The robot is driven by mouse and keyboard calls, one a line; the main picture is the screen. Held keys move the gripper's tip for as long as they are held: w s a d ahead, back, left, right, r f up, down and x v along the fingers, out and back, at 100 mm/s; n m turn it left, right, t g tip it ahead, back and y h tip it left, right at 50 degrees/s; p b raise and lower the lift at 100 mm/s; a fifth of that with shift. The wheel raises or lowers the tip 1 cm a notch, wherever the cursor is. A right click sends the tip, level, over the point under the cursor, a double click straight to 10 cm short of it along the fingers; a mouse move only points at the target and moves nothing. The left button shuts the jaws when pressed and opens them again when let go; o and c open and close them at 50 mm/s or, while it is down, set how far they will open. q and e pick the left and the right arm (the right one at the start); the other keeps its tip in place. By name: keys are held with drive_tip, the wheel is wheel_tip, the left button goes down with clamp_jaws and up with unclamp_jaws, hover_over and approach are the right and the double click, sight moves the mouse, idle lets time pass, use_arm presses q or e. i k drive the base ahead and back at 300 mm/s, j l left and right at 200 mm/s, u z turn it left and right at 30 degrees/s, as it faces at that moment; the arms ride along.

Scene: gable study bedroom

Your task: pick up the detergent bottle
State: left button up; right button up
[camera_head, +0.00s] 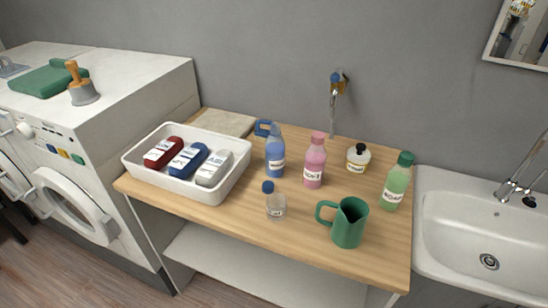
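Several bottles stand upright on the wooden counter, and I cannot tell from the labels which is the detergent bottle. They are a blue bottle (274,150), a pink bottle (315,160) with a label like "SOFT", and a green bottle (396,184) with a dark green cap at the right. A small clear bottle (275,204) with a blue cap stands nearer the front. A squat pale bottle (358,157) with a dark cap stands further back. Neither of my grippers is in view.
A white tray (137,169) at the counter's left holds red, blue and grey labelled items. A green jug (348,222) stands near the front edge. A beige cloth (226,122) lies behind the tray. A washing machine (110,130) is left, a sink (467,213) right.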

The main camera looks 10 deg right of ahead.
sight(275, 145)
drive_tip(key=i+j, duration=0.5)
drive_tip(key=i+j+z, duration=0.15)
drive_tip(key=j+z, duration=0.15)
drive_tip(key=i+j+z, duration=0.15)
drive_tip(key=j+z, duration=0.2)
drive_tip(key=i+j+z, duration=0.1)
drive_tip(key=j+z, duration=0.2)
